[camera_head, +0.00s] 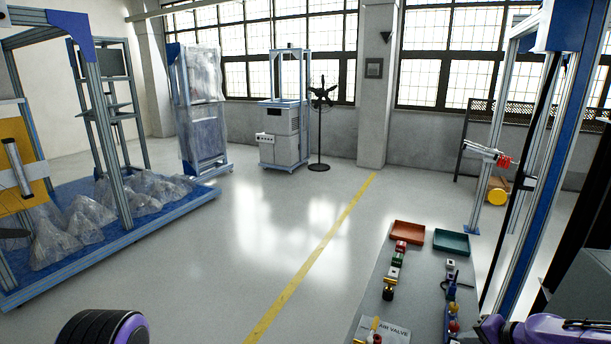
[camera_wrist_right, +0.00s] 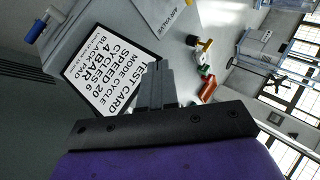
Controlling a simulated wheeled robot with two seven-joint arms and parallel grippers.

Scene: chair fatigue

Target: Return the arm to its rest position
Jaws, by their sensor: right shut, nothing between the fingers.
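My right arm, purple and black, comes in at the bottom right of the head view. Its right gripper (camera_head: 588,324) shows dark at the right edge, beside the work table (camera_head: 408,277). In the right wrist view the fingers of the right gripper (camera_wrist_right: 153,73) are together with nothing between them. They overlap the view of a white test card (camera_wrist_right: 107,65) with black text; the distance to it I cannot tell. A rounded black and purple part of my left arm (camera_head: 103,327) shows at the bottom left; the left gripper is out of view.
The table holds a red tray (camera_head: 407,231), a teal tray (camera_head: 451,242), several small coloured valve parts and an AIR VALVE sheet (camera_head: 391,331). An aluminium frame post (camera_head: 548,180) stands right of the table. The floor left of the table is clear.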

